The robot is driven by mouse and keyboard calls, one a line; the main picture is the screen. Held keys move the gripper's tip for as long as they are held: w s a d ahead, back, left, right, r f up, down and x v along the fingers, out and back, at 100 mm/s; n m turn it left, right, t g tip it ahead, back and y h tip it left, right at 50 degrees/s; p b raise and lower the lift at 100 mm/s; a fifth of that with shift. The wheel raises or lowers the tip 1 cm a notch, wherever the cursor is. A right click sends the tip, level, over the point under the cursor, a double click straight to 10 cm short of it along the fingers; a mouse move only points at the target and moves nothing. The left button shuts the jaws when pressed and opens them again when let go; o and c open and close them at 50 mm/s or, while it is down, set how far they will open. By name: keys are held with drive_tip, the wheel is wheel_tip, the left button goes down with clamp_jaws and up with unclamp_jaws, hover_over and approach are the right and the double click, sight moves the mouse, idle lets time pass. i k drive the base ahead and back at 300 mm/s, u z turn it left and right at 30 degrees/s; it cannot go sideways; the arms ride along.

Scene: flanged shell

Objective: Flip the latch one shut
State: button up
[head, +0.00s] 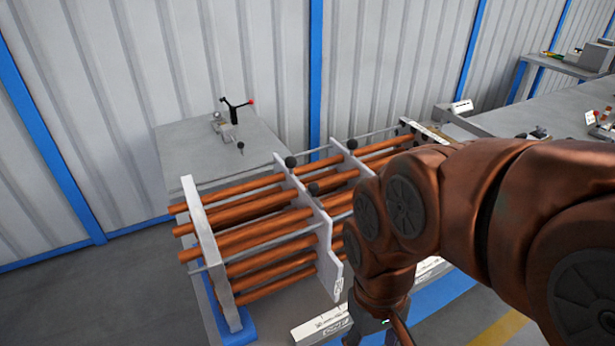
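A bundle of copper tubes (255,213) runs through pale upright plates on a bench. A near end plate (212,255) and a middle plate (312,220) hold the tubes. Small black knobs show on top of the plates, one at the middle plate (290,161) and one farther back (352,144). I cannot tell which part is latch one, or whether it is open or shut. My gripper (372,335) is at the bottom edge, right of the bundle, mostly cut off. Its fingertips are not visible.
White labelled blocks (322,325) lie in front of the bundle. Another bench (570,110) with small parts is at the right. Floor at left is clear.

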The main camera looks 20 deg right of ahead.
sight(313, 187)
drive_tip(key=z, duration=1)
drive_tip(key=k, duration=0.7)
drive_tip(key=u, duration=0.7)
